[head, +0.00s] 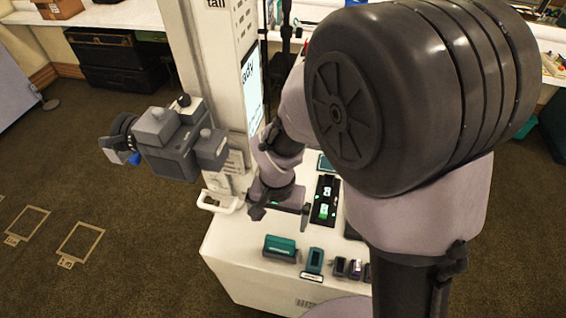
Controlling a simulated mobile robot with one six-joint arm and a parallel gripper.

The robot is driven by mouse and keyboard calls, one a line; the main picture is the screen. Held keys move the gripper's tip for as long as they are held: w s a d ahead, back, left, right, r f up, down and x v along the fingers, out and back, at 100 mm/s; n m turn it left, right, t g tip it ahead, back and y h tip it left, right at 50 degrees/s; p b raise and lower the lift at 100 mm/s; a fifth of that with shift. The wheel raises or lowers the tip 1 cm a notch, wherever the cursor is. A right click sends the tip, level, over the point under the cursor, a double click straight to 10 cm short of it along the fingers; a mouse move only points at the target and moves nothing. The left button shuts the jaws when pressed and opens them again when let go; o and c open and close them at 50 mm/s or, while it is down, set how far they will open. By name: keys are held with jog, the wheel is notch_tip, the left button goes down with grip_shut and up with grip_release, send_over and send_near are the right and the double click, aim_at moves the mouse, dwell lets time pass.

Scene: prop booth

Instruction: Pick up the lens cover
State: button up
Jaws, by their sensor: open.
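A grey camera (168,145) is held out to the left of the white column, with its dark lens (122,128) facing left. A small blue piece (135,159) shows under the lens end beside pale flaps; I cannot tell whether it is the lens cover. No other lens cover can be made out for certain. My gripper (281,208) is open, above the white counter and right of the camera, apart from it. The space between its fingers looks empty. My arm hides much of the right side.
The white counter (230,255) carries a teal box (280,247), a smaller teal item (314,261) and small dark items along its front. A black tray (325,200) with green-marked pieces lies behind. The white column (205,60) stands close to my gripper. Floor at left is open.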

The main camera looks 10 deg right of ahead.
aim_at(279, 241)
notch_tip(279, 241, down, 12)
jog(key=b, duration=0.4)
jog(key=shift+s+f+b, duration=0.1)
jog(key=shift+b, duration=0.3)
notch_tip(279, 241, down, 6)
jog(key=b, duration=0.2)
jog(key=shift+d+r+b, duration=0.15)
jog(key=shift+r+b, duration=0.05)
jog(key=shift+b, duration=0.1)
jog(key=shift+r, duration=0.15)
jog(key=shift+c, duration=0.2)
jog(key=c, duration=1.3)
